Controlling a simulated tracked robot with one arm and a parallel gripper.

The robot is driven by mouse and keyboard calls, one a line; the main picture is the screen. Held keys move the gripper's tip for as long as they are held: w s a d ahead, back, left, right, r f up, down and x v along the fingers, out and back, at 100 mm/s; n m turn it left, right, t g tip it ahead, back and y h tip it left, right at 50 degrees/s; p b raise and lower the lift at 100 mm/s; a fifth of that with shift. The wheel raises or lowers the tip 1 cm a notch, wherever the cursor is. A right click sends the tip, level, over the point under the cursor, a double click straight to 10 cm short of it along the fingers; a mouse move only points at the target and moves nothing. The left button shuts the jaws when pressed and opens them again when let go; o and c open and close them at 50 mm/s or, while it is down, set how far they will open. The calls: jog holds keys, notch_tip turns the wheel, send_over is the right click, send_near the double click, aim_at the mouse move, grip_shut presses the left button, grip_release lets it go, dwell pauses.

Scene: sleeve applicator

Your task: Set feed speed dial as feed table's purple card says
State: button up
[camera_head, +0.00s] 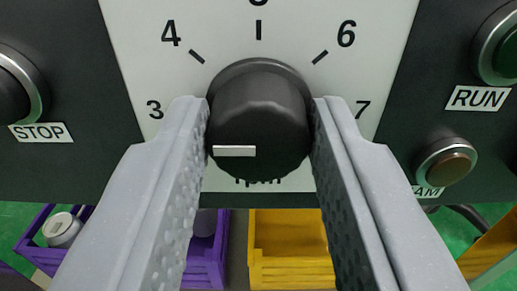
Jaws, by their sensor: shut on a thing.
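The feed speed dial (259,105) is a black round knob on a white plate (140,60) in the middle of the head camera view. Its white pointer line (234,151) lies level and points straight left, the side where the 3 is printed. The numbers 3, 4, 6 and 7 show around it, with a mark straight up between 4 and 6 whose number is cut off. My gripper (260,135) is shut on the knob, one finger at each side. The fingers hide the marks at 3 and 7. No purple card is in view.
A STOP button (15,90) is at the left and a RUN button (497,50) at the upper right. A brown button (447,168) with a partly hidden label is below RUN. Purple crates (207,262) and a yellow crate (290,255) stand below the panel.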

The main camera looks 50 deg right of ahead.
jog(key=shift+d+r, duration=0.1)
jog(key=shift+d, duration=0.05)
jog(key=o, duration=1)
jog(key=v, duration=1.3)
jog(key=shift+s+a, duration=0.25)
jog(key=shift+a, duration=0.05)
jog(key=shift+w, duration=0.1)
